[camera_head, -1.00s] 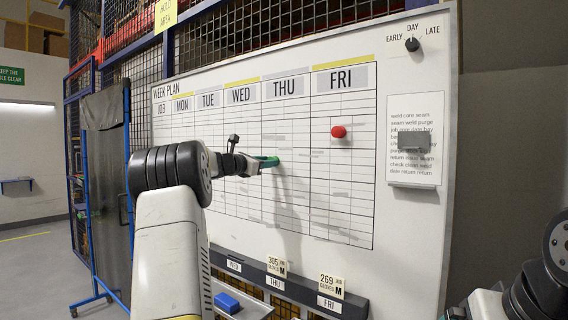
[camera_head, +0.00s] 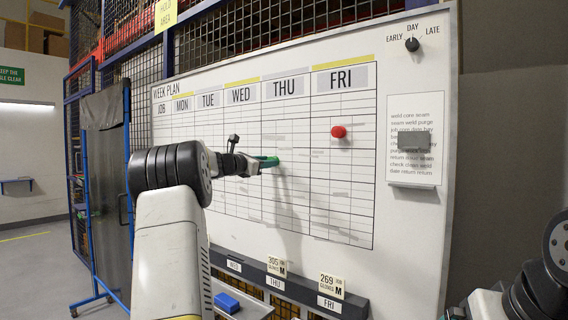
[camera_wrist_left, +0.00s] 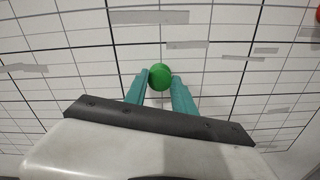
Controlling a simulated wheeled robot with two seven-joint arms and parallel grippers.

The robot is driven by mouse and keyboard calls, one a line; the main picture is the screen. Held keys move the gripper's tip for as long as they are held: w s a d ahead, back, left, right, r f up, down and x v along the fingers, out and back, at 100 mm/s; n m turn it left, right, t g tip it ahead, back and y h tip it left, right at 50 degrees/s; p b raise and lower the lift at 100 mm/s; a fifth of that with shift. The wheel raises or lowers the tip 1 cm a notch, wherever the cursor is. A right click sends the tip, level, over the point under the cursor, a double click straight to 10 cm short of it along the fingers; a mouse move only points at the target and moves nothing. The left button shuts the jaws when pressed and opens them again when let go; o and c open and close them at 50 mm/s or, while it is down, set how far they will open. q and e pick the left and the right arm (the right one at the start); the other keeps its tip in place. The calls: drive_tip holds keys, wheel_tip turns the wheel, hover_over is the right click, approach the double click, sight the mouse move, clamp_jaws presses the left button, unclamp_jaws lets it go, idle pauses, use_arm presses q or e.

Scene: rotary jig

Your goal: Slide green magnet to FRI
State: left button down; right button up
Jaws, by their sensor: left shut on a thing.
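The green magnet (camera_wrist_left: 160,76) is on the whiteboard, between the tips of my left gripper (camera_wrist_left: 161,84) in the left wrist view. In the head view, my left gripper (camera_head: 268,161) is at the board in the THU column, with the green magnet (camera_head: 275,160) at its tips. The left gripper is shut on the magnet. The FRI column header (camera_head: 342,78) is to the right of the THU header (camera_head: 287,86). My right arm shows at the lower right of the head view, but its fingers are not visible.
A red magnet (camera_head: 338,132) sits in the FRI column, up and right of the green one. A dial (camera_head: 412,45) and a paper sheet with a grey block (camera_head: 413,141) are at the board's right. A blue block (camera_head: 227,302) lies below the board.

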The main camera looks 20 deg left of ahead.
use_arm(q)
drive_tip(key=shift+d, duration=0.1)
approach(342, 164)
drive_tip(key=x, duration=0.4)
drive_tip(key=shift+w+d, duration=0.15)
drive_tip(key=shift+w, duration=0.15)
drive_tip(key=c, duration=1)
unclamp_jaws()
drive_tip(key=shift+d, duration=0.15)
drive_tip(key=shift+c, duration=0.2)
drive_tip(key=shift+s+a, duration=0.1)
drive_tip(key=shift+a, duration=0.1)
